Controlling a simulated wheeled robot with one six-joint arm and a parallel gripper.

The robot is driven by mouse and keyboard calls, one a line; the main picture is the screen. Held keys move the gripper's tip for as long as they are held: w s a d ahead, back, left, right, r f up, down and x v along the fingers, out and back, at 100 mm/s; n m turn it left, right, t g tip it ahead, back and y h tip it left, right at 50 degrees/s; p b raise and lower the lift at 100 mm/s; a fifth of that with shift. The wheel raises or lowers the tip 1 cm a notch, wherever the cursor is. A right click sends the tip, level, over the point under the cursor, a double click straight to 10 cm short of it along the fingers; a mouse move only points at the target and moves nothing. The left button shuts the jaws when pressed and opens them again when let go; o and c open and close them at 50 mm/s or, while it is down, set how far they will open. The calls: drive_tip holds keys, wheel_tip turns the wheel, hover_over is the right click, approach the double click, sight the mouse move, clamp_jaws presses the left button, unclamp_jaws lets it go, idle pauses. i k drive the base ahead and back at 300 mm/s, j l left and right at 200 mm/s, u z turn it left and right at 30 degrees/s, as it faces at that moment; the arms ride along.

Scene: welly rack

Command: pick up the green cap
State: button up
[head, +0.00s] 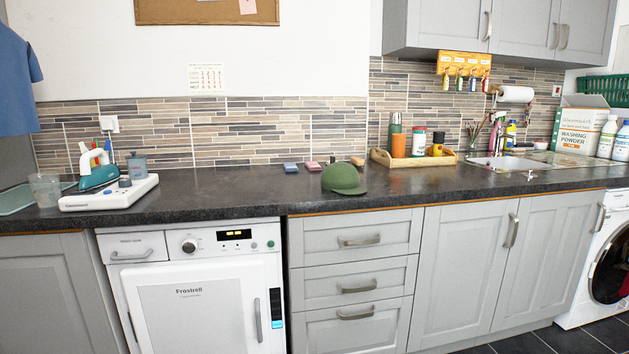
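The green cap (343,179) sits on the dark countertop (250,192), near its front edge and above the grey drawers. Its crown is up and its brim points toward the front right. My gripper is not in view.
A wooden tray (412,161) with bottles stands behind right. An iron (97,169) and a white appliance (109,192) are far left. The counter between them and the cap is mostly clear.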

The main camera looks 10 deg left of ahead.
sight(339, 177)
drive_tip(key=i+j, duration=0.1)
drive_tip(key=i, duration=0.75)
drive_tip(key=i+j, duration=0.1)
drive_tip(key=i, duration=0.75)
drive_tip(key=i+j, duration=0.1)
drive_tip(key=i, duration=0.75)
drive_tip(key=z, duration=0.05)
